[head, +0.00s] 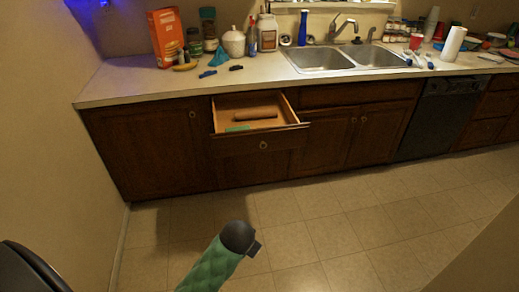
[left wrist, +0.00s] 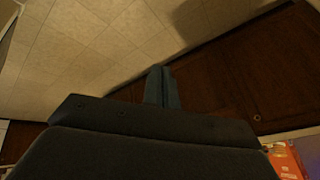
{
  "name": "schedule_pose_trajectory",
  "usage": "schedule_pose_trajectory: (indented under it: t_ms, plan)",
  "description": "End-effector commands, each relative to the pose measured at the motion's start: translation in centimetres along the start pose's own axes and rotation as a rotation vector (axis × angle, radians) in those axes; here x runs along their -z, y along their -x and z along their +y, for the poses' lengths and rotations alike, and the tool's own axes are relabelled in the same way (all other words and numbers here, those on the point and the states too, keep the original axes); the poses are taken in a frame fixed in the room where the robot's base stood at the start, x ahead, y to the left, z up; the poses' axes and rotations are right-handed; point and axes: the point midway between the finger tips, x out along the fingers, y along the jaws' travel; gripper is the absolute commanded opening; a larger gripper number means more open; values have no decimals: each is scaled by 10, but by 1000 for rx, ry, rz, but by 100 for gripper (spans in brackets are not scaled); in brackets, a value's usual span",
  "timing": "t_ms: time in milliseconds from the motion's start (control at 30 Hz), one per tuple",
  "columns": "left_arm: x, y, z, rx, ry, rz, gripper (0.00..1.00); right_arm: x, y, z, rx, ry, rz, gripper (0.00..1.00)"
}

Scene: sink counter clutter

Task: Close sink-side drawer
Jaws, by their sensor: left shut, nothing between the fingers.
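The sink-side drawer (head: 283,138) stands pulled out below the counter, left of the sink, in the head view. Its wooden inside shows a brown rolling-pin-like piece (head: 255,115) and a flat green item (head: 238,129). A round knob (head: 263,145) is on its front. My left gripper (left wrist: 161,74) shows in the left wrist view, with its two fingers together and nothing between them. Beyond it are floor and dark cabinet fronts. In the head view a green arm part of mine with a dark end is over the floor, apart from the drawer. My right gripper is not seen.
The counter (head: 130,87) carries an orange box (head: 165,37), jars and bottles left of the double sink (head: 320,59). A black dishwasher (head: 437,115) is at the right. A wall bounds the left side. The tiled floor (head: 330,215) before the cabinets is clear.

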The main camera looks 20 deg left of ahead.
Motion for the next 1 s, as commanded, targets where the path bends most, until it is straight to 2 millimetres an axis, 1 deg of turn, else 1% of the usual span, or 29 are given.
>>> schedule_pose_trajectory:
  t_ms: [33,67,100,167,200,267,300,400,500,600,667,767,800,900,1000]
  plan:
    - [19,-6,-27,72,-11,19,0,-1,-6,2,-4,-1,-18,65]
    - [30,-11,-43,119,-17,35,0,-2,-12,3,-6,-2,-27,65]
    - [44,-17,-65,185,-27,59,0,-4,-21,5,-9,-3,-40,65]
    - [67,-27,-102,298,-47,106,0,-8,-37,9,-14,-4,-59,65]
    - [83,-32,-127,377,-66,143,0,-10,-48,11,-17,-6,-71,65]
    - [105,-39,-162,490,-103,201,0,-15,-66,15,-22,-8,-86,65]
    - [120,-42,-184,564,-134,242,0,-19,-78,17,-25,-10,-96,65]
    - [150,-48,-228,725,-235,343,0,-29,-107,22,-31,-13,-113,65]
    - [170,-57,-254,848,-368,436,0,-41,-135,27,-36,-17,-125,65]
    - [180,-71,-262,923,-522,518,0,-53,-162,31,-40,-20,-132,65]
    - [186,-80,-260,948,-619,568,0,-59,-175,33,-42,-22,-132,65]
    - [192,-96,-246,957,-784,650,0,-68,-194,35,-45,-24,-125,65]
    - [195,-102,-238,951,-850,684,0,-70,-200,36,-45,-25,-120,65]
    - [199,-113,-216,917,-997,765,0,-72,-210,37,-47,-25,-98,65]
    - [204,-114,-194,872,-1101,844,0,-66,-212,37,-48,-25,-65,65]
